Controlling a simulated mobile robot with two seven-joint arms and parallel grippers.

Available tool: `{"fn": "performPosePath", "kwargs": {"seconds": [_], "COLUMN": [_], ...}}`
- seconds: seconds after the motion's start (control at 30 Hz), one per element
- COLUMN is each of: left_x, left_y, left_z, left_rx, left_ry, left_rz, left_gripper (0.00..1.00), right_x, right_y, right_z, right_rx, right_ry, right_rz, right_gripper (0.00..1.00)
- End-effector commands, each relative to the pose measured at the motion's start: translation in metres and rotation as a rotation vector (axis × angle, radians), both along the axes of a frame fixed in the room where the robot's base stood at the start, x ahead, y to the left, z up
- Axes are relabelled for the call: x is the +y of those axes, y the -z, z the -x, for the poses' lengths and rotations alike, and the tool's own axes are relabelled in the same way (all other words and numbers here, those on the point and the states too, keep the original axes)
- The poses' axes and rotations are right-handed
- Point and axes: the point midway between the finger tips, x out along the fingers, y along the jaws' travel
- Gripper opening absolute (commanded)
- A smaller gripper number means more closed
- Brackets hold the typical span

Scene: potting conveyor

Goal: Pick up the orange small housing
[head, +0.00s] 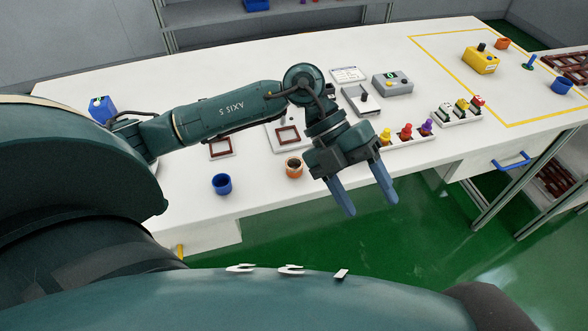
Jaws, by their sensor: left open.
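A small orange round housing (294,168) stands on the white table near its front edge. Its open top looks dark inside. My left gripper (370,205) is open and empty, with its two blue fingers pointing down and toward the viewer. It is right of the orange housing and apart from it, and in the picture its fingertips lie over the green floor beyond the table's front edge. A second small orange round part (502,43) stands at the far right, inside a yellow outline. My right gripper is not in view.
A blue cup (221,184) stands left of the orange housing. Brown square frames lie behind. Right of my gripper are several coloured knobs (405,132), a grey box (393,83) and a yellow box (481,60). A blue block (102,108) is at the left.

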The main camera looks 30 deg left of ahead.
Motion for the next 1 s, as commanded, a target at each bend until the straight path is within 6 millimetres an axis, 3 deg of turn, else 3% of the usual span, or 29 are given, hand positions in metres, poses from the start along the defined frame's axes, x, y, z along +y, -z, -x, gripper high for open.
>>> {"fn": "performPosePath", "kwargs": {"seconds": [0.03,0.1,0.2,0.33,0.47,0.8,1.0], "left_x": [0.034,0.079,0.131,0.171,0.183,0.181,0.179], "left_y": [0.004,0.003,-0.007,-0.021,-0.014,0.044,0.057], "left_z": [-0.016,-0.033,-0.051,-0.061,-0.062,-0.062,-0.063], "left_rx": [-0.044,-0.076,-0.103,-0.118,-0.115,-0.116,-0.117], "left_ry": [-0.017,-0.067,-0.165,-0.262,-0.292,-0.289,-0.287], "left_rz": [-0.193,-0.424,-0.67,-0.842,-0.893,-0.889,-0.886], "left_gripper": [0.61,0.61,0.61,0.61,0.61,0.61,0.61], "right_x": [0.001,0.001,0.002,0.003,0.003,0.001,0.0], "right_y": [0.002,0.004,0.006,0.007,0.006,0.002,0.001], "right_z": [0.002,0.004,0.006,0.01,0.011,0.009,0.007], "right_rx": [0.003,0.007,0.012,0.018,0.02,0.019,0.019], "right_ry": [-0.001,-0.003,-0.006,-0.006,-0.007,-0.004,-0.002], "right_rz": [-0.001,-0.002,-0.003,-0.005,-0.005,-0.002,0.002], "right_gripper": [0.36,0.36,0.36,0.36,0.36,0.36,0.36]}}
